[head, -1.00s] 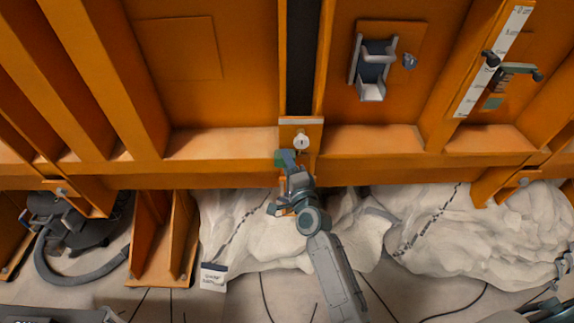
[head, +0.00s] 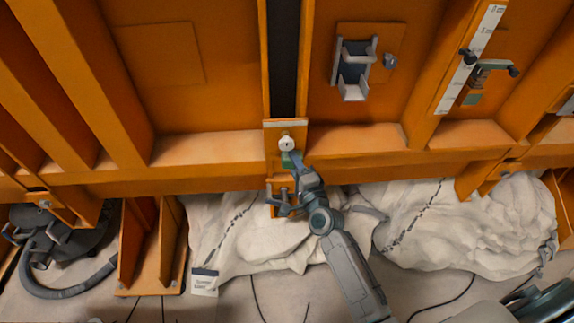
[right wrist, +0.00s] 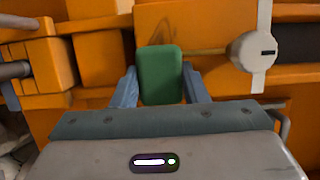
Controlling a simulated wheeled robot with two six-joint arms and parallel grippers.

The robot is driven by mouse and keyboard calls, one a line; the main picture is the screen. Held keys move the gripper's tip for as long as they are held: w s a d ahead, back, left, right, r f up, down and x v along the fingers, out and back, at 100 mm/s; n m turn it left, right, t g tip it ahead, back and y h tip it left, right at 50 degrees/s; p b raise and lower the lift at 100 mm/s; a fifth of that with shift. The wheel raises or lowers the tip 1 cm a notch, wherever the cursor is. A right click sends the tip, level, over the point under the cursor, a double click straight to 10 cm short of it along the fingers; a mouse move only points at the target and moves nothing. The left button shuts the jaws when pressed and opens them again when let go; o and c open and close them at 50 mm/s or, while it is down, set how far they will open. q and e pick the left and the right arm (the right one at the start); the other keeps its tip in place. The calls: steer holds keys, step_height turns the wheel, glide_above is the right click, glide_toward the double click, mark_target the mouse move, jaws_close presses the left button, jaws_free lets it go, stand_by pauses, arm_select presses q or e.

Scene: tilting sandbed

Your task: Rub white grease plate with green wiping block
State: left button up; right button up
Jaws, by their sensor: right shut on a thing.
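My right gripper (head: 292,168) is shut on the green wiping block (head: 287,158). In the right wrist view the green block (right wrist: 161,75) stands upright between the two blue-grey fingers (right wrist: 161,88). In the head view the block is just below a round white knob (head: 286,143) on a small orange bracket. A narrow white strip (head: 286,122) runs along the bracket's top edge and may be the grease plate. In the right wrist view the strip (right wrist: 264,18) passes behind the knob, right of the block. I cannot tell whether the block touches the bracket. My left gripper is not in view.
An orange frame with a horizontal beam (head: 370,165) and upright ribs fills the back. A grey cradle (head: 353,72) is fixed at upper right, beside a white scale (head: 470,60). Pale sacks (head: 465,235) lie below the beam. A dark hose (head: 70,285) lies at lower left.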

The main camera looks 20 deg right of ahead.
steer(key=shift+s+d, duration=0.15)
steer(key=shift+d, duration=0.55)
steer(key=shift+r, duration=0.1)
steer(key=shift+c, duration=0.3)
steer(key=shift+a, duration=0.4)
steer(key=shift+w+a, duration=0.25)
steer(key=shift+a, duration=0.4)
steer(key=shift+w+a, duration=0.15)
steer(key=shift+a, duration=0.45)
steer(key=shift+w+a+b, duration=0.2)
steer(key=shift+w+a, duration=0.1)
steer(key=shift+a, duration=0.7)
steer(key=shift+w+a+b, duration=0.15)
steer(key=shift+w+a, duration=0.1)
steer(key=shift+a, duration=0.75)
